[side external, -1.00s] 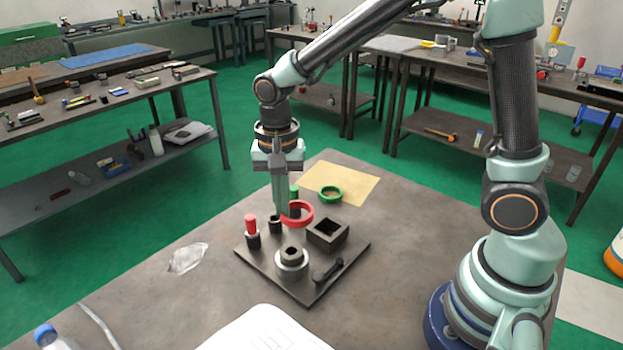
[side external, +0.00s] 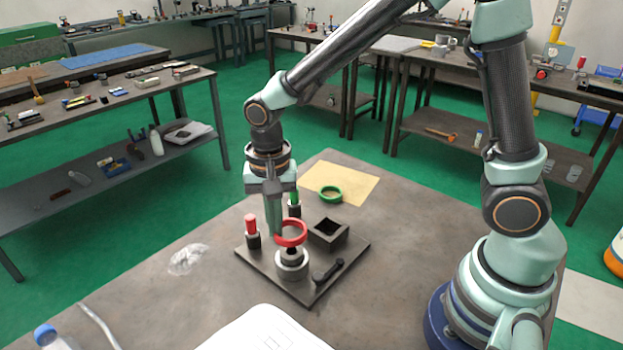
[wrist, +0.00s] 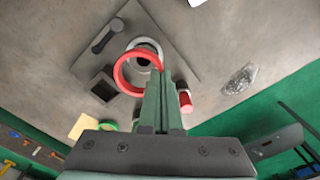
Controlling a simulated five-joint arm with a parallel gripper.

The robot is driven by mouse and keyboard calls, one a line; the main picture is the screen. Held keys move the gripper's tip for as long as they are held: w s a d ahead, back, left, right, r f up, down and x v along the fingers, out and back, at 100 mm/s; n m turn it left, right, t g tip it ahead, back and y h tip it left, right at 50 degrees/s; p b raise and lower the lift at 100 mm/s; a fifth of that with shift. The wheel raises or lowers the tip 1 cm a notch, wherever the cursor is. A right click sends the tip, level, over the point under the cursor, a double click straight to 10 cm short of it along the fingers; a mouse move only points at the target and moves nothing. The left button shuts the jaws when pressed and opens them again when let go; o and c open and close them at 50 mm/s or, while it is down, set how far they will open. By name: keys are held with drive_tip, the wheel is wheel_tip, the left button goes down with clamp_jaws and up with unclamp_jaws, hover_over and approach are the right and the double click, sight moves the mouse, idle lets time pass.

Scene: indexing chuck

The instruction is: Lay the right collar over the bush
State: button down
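My gripper (side external: 277,232) points down with its fingers closed on the rim of the red collar (side external: 303,235). The wrist view also shows the fingers (wrist: 158,75) on the right part of the red collar (wrist: 117,78). The collar is roughly flat, just above the bush (side external: 291,265) on the dark plate. In the wrist view the collar overlaps only part of the pale round bush (wrist: 149,42), whose far side stays visible. The gap between them is hard to judge. A green collar (side external: 331,195) lies on the yellow sheet.
The dark plate (side external: 262,274) also carries a red-topped post (side external: 251,225), a green-topped post (side external: 294,198), an open square box (side external: 328,234) and a black handle (side external: 328,271). Crumpled clear film (side external: 188,259) lies left. The yellow sheet (side external: 355,185) lies behind.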

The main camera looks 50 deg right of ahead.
sight(280, 252)
drive_tip(key=shift+f, duration=2.25)
drive_tip(key=shift+s+d+f, duration=0.1)
drive_tip(key=shift+s+f, duration=0.05)
drive_tip(key=shift+f, duration=0.3)
drive_tip(key=c, duration=1)
unclamp_jaws()
drive_tip(key=shift+c, duration=0.2)
wheel_tip(280, 252, up, 13)
drive_tip(key=shift+w+a, duration=0.25)
drive_tip(key=shift+w, duration=0.1)
